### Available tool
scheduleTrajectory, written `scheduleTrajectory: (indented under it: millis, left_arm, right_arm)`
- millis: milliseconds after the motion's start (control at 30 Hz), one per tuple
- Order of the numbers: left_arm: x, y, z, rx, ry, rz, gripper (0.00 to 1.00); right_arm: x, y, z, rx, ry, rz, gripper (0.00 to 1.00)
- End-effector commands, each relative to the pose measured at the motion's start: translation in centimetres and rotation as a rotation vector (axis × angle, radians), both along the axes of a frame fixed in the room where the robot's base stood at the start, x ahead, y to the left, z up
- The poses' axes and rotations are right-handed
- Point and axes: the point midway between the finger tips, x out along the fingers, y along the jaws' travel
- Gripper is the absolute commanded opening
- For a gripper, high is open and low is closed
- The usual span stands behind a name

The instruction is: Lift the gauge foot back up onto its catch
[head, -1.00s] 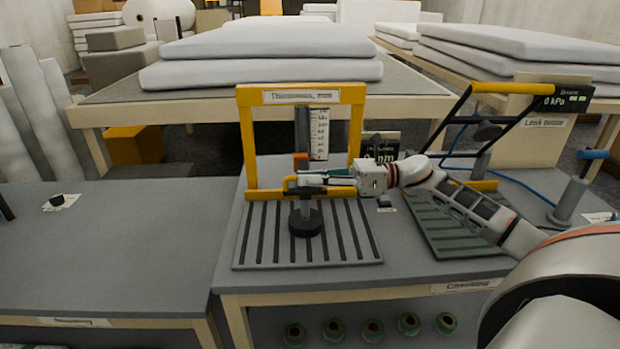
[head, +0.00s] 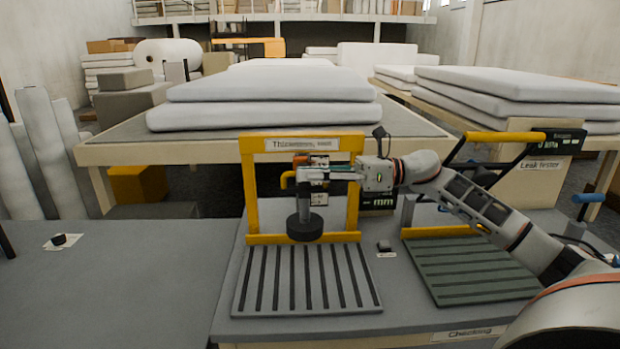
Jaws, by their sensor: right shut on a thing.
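The thickness gauge is a yellow frame (head: 249,190) with a sign on its top bar. Its foot, a black disc (head: 304,227) on a grey stem, hangs upright above the slotted plate (head: 306,290), clear of it. My right gripper (head: 308,176) reaches in from the right and is shut on the gauge foot at the top of its stem, beside a small yellow hooked part (head: 287,178). An orange-red piece (head: 319,160) shows just behind the fingers. The scale is mostly hidden by my gripper, and I cannot make out the catch. My left gripper is out of view.
The leak tester (head: 535,165), with a black and yellow lever frame and a ribbed plate (head: 470,270), stands to the right under my arm. A small black object (head: 384,246) lies between the plates. The left table (head: 120,285) is mostly clear.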

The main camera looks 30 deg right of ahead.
Motion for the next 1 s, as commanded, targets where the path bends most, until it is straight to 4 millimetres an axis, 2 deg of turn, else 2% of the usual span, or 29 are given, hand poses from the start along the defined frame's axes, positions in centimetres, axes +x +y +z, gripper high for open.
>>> scheduleTrajectory:
  millis: [33,100,533,1000]
  left_arm:
    - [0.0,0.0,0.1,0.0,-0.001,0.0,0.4]
    - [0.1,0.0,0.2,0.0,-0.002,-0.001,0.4]
    - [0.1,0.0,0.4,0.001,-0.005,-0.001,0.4]
    - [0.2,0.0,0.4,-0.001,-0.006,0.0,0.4]
  right_arm:
    - [0.0,-0.2,0.7,0.004,-0.012,-0.004,0.11]
    - [0.0,-0.2,0.8,0.003,-0.013,-0.004,0.26]
    - [-0.3,-0.6,0.3,0.002,-0.006,-0.004,0.26]
    - [-3.4,-5.7,0.4,0.002,-0.006,-0.004,0.26]
